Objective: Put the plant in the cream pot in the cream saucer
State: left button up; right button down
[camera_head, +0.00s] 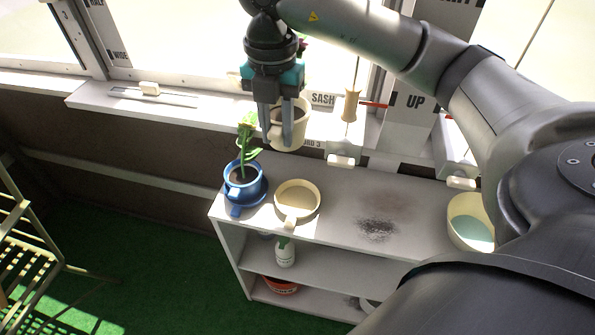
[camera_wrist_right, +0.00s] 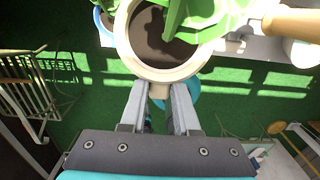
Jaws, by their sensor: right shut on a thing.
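The cream pot (camera_head: 291,135) with dark soil hangs in the air above the back of the shelf top. My right gripper (camera_head: 282,143) is shut on it, with fingers pointing down. In the right wrist view the fingertips (camera_wrist_right: 160,88) meet the near side of the pot (camera_wrist_right: 128,40), and green leaves (camera_wrist_right: 190,20) cover part of its soil. In the head view the gripper hides most of the plant; a bit of pink shows behind it. The cream saucer (camera_head: 297,216) lies empty on the shelf top, below and slightly nearer than the pot. My left gripper is not in view.
A blue pot with a green plant (camera_head: 245,188) stands just left of the saucer. A cream bowl with a pale blue-green inside (camera_head: 466,222) is at the right. A wooden-handled cord (camera_head: 351,106) hangs by the window. The shelf middle is clear, with a dark stain.

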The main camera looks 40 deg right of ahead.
jog(key=m, duration=0.3)
jog(key=shift+w+d+r+m, duration=0.1)
jog(key=shift+d+r+m, duration=0.05)
jog(key=shift+d+m, duration=0.2)
jog(key=shift+m, duration=0.25)
jog(key=b, duration=0.2)
send_over(285, 212)
notch_tip(285, 212, down, 5)
jog(key=shift+w+d+f+b, duration=0.1)
jog(key=shift+f+b, duration=0.8)
jog(key=shift+f, duration=2.65)
jog(key=shift+w+f+b, duration=0.1)
jog(key=shift+f+b, duration=0.8)
jog(key=shift+f, duration=2.65)
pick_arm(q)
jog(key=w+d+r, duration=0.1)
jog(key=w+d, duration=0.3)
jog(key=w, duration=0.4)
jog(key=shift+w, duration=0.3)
pick_arm(e)
jog(key=shift+f, duration=0.4)
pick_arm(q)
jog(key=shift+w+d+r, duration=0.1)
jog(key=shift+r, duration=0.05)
pick_arm(e)
jog(key=shift+f, duration=0.2)
